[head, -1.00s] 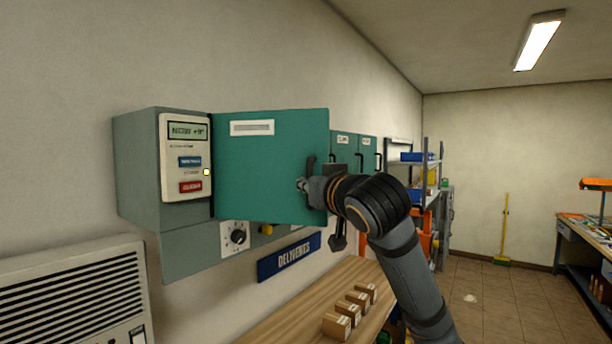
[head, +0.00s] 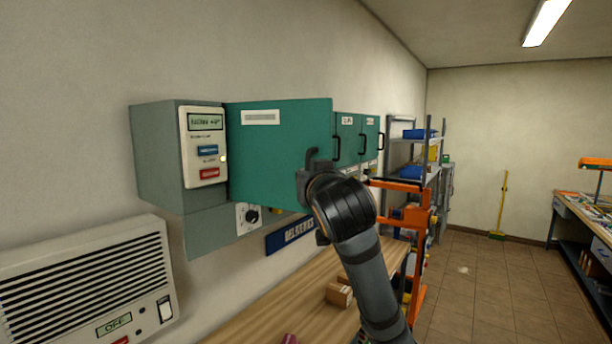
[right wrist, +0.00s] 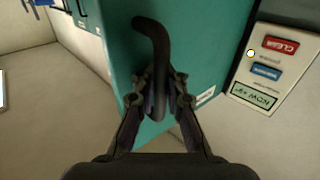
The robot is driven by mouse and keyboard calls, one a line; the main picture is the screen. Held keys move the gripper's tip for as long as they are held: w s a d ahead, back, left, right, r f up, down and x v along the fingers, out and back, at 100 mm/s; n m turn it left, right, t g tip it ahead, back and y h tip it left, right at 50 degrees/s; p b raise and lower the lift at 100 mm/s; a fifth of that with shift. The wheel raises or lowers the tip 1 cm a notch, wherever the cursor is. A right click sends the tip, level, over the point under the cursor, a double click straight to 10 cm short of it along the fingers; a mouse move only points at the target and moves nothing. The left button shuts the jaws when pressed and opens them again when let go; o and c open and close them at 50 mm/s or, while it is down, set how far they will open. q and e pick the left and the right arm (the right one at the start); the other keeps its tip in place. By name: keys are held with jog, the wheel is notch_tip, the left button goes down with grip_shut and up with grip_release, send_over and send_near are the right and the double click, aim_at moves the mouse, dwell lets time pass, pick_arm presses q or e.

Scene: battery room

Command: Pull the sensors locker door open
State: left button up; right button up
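A teal locker door (head: 275,150) with a white label stands beside the grey control panel in the head view. The label is too small to read. The door stands angled out from the wall, its handle edge nearer me; the inside is hidden behind it. Its dark handle (head: 312,158) is at its right edge. My right gripper (head: 313,175) is at this handle. In the right wrist view the curved handle (right wrist: 152,40) runs between both fingers of the gripper (right wrist: 160,98), which close on its sides. My left gripper is not in view.
More teal lockers (head: 350,140) with dark handles continue along the wall. Below are a blue sign (head: 288,235) and a wooden bench (head: 270,310) with small boxes (head: 338,293). An orange frame (head: 412,225) and shelves stand beyond. The tiled floor at right is mostly clear.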

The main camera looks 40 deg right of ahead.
jog(key=shift+o, duration=0.9)
jog(key=shift+s, duration=0.1)
jog(key=shift+s+d, duration=0.15)
jog(key=shift+s, duration=0.05)
jog(key=v, duration=0.7)
jog(key=shift+s, duration=0.25)
